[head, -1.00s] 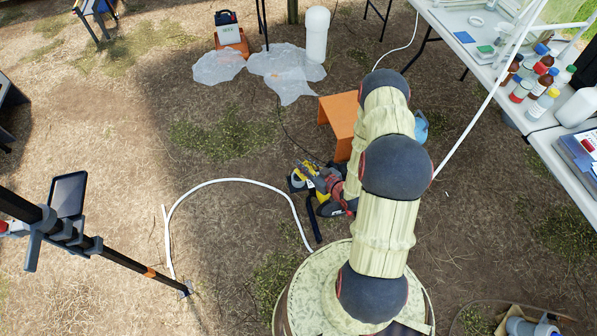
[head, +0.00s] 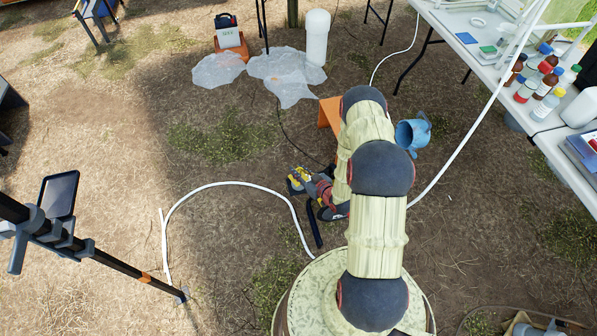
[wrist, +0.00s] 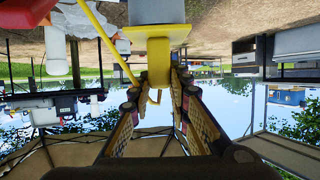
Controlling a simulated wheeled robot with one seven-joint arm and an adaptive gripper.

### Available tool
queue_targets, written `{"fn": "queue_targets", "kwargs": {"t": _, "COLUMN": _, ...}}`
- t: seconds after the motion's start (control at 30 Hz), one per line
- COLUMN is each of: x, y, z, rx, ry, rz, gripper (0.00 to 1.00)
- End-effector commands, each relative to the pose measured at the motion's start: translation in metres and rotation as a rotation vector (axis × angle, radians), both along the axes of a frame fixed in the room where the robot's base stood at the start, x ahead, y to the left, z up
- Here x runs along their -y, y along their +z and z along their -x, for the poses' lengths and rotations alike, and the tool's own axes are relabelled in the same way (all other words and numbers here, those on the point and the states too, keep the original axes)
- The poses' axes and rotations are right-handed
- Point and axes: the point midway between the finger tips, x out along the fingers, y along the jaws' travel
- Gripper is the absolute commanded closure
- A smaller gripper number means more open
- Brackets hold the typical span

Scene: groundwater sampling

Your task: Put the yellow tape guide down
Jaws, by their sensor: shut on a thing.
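The yellow tape guide (wrist: 158,62) is between my fingertips in the wrist view, with a flat yellow plate at its top and a narrower stem below. My gripper (wrist: 160,84) is shut on the stem. A grey block (wrist: 155,12) shows just beyond the plate; I cannot tell whether they touch. In the head view my gripper (head: 312,190) is low over the ground left of my arm, with small yellow parts (head: 300,173) at its end. The guide's outline is too small to make out there, and its gap to any surface cannot be told.
An orange stand (head: 328,115) is partly hidden behind my arm, with a blue jug (head: 412,133) right of it. A white hose (head: 215,184) curves over the ground at left. A tripod pole (head: 120,270) stands at left. A table with bottles (head: 545,85) is at upper right.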

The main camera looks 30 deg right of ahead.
Motion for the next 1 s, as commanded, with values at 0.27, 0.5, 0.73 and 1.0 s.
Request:
{"fn": "queue_targets", "kwargs": {"t": 0.27, "x": 0.000, "y": -0.001, "z": 0.000, "rx": 0.000, "ry": 0.000, "rz": 0.000, "gripper": 0.72}}
{"fn": "queue_targets", "kwargs": {"t": 0.5, "x": 0.000, "y": -0.001, "z": 0.000, "rx": 0.001, "ry": 0.000, "rz": 0.000, "gripper": 0.63}}
{"fn": "queue_targets", "kwargs": {"t": 0.73, "x": 0.000, "y": 0.000, "z": 0.000, "rx": 0.001, "ry": 0.000, "rz": 0.000, "gripper": 0.63}}
{"fn": "queue_targets", "kwargs": {"t": 1.0, "x": 0.005, "y": 0.016, "z": 0.030, "rx": 0.000, "ry": -0.004, "rz": -0.001, "gripper": 0.63}}
